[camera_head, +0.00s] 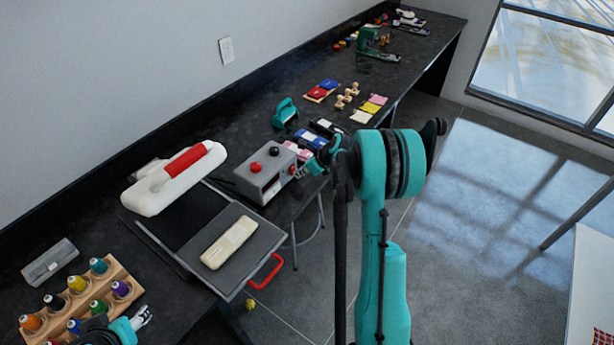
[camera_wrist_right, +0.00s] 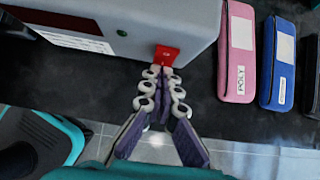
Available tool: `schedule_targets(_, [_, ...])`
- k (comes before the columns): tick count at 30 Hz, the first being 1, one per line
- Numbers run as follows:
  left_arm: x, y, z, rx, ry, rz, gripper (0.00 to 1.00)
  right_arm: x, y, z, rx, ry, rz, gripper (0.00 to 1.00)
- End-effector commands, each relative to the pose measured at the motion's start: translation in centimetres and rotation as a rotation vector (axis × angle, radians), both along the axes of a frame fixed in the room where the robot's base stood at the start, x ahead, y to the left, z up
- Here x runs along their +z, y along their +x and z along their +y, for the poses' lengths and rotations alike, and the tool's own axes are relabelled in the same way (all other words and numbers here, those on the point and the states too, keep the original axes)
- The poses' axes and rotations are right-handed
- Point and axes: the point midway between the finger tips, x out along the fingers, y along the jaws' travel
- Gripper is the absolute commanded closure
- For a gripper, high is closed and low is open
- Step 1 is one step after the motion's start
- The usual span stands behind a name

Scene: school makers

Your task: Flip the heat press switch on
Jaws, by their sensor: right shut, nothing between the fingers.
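The heat press has a white upper part with a red handle (camera_head: 185,160) and a grey lower plate (camera_head: 262,238) with a pale item on it. Beside it stands a grey box (camera_head: 245,178) with a red knob and a black knob on top. In the right wrist view the box (camera_wrist_right: 150,15) carries a small red switch (camera_wrist_right: 167,55) on its face. My right gripper (camera_wrist_right: 164,75) is shut and empty, its fingertips at the switch's lower edge, seemingly touching it. It also shows in the head view (camera_head: 301,172). My left gripper (camera_head: 143,316) is at the bottom left, over the spool rack; its jaws are unclear.
Pink (camera_wrist_right: 237,50) and blue (camera_wrist_right: 279,62) pouches lie right of the box. A wooden rack of thread spools (camera_head: 125,272) stands at the left. A teal tool (camera_head: 285,112) stands behind the box. The red pull handle (camera_head: 266,272) juts past the counter edge.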

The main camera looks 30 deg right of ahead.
Motion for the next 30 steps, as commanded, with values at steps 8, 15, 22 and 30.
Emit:
schedule_targets(8, [0.0,0.0,0.0,0.0,0.0,0.0,0.49,0.0,0.1,0.0,0.0,0.0,0.0,1.0])
schedule_targets(15, [-0.4,0.0,0.0,0.0,0.0,0.0,0.49,-0.3,0.6,0.2,0.0,0.0,0.0,1.0])
schedule_targets(22, [-0.2,0.0,0.0,0.0,0.0,0.0,0.49,-0.1,0.6,0.2,0.0,0.0,0.0,1.0])
schedule_targets(30, [0.5,0.0,0.0,0.0,0.0,0.0,0.49,1.1,0.7,0.3,0.0,0.0,-0.001,1.0])
